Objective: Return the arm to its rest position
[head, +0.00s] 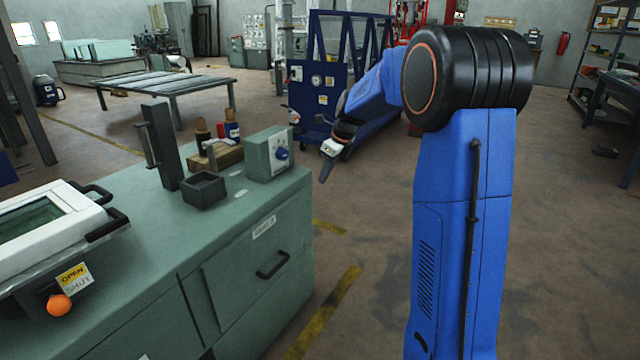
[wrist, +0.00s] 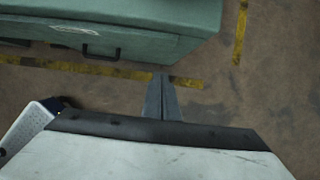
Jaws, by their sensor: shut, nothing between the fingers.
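My gripper (head: 325,172) hangs at the end of my blue arm in the head view, to the right of the green cabinet (head: 225,245) and apart from it. It points down over open floor. In the wrist view my gripper (wrist: 161,78) shows its two dark fingers together, with nothing between them. The cabinet's front (wrist: 110,40), with its black drawer handle, lies beyond the fingers at the top left of that view.
A blue cart (head: 325,88) stands behind my arm.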

